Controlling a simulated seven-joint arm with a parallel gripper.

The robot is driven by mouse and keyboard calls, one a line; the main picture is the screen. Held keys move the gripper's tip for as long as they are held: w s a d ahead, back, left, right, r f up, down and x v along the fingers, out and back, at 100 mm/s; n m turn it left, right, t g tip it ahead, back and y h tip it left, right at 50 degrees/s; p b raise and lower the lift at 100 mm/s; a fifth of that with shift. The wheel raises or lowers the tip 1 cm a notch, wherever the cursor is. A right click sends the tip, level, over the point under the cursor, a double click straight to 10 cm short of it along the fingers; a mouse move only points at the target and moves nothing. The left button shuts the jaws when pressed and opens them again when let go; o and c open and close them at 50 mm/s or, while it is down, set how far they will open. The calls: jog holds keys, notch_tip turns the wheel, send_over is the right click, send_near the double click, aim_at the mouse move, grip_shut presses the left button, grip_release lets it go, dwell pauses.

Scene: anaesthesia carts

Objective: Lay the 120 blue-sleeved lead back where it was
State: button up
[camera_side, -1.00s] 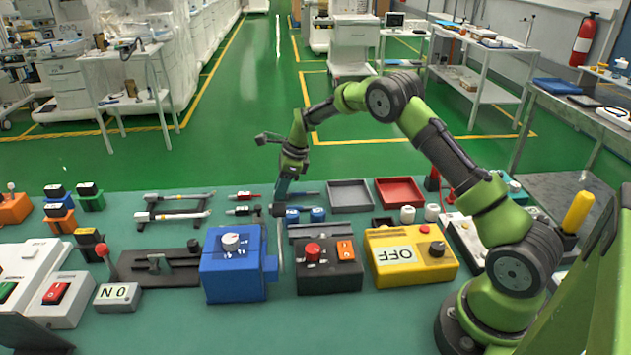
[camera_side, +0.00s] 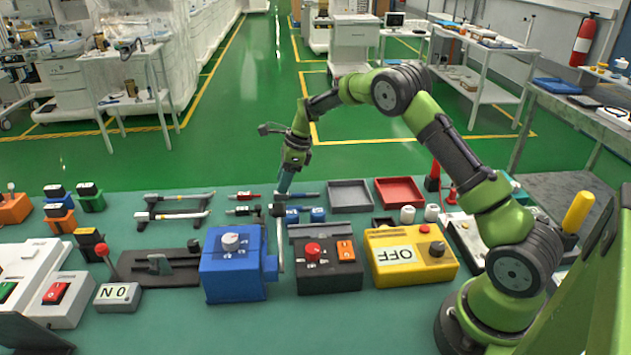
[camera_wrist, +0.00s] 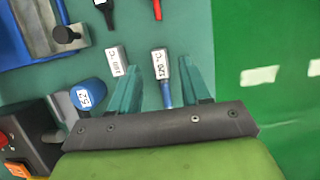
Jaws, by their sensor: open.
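The lead tagged 120 (camera_wrist: 160,66) lies on the teal bench, its silver tagged end and part of its blue sleeve showing between my fingers in the wrist view. In the side view its blue sleeve (camera_side: 305,193) lies just right of my fingertips. My gripper (camera_wrist: 162,82) is open, with one finger on each side of this lead and not closed on it. In the side view my gripper (camera_side: 284,188) points down just above the bench. A second tagged lead (camera_wrist: 117,60), seemingly 180, lies left of the left finger.
A red lead (camera_side: 243,196) and a dark lead (camera_side: 243,210) lie to the left. Blue cylinders (camera_side: 318,215) stand close on the near side. A blue box (camera_side: 232,275) and a red-knobbed box (camera_side: 328,278) stand nearer. Grey (camera_side: 350,184) and red (camera_side: 378,180) trays lie right.

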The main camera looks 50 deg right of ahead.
jog(key=v, duration=0.9)
jog(key=s+a+r+n+t, duration=0.2)
jog(key=s+a+r+n, duration=0.65)
jog(key=s+r, duration=0.4)
jog(key=s+a+n+t, duration=0.1)
jog(key=s+a+n, duration=0.2)
jog(key=s+n, duration=0.4)
jog(key=s+a+n+t, duration=0.1)
jog(key=s+a+n, duration=0.1)
jog(key=s+n, duration=0.5)
jog(key=s, duration=0.4)
jog(key=shift+s+a+f+h, duration=0.2)
jog(key=shift+s+a+h, duration=0.05)
jog(key=shift+a+h, duration=0.15)
jog(key=shift+n, duration=0.25)
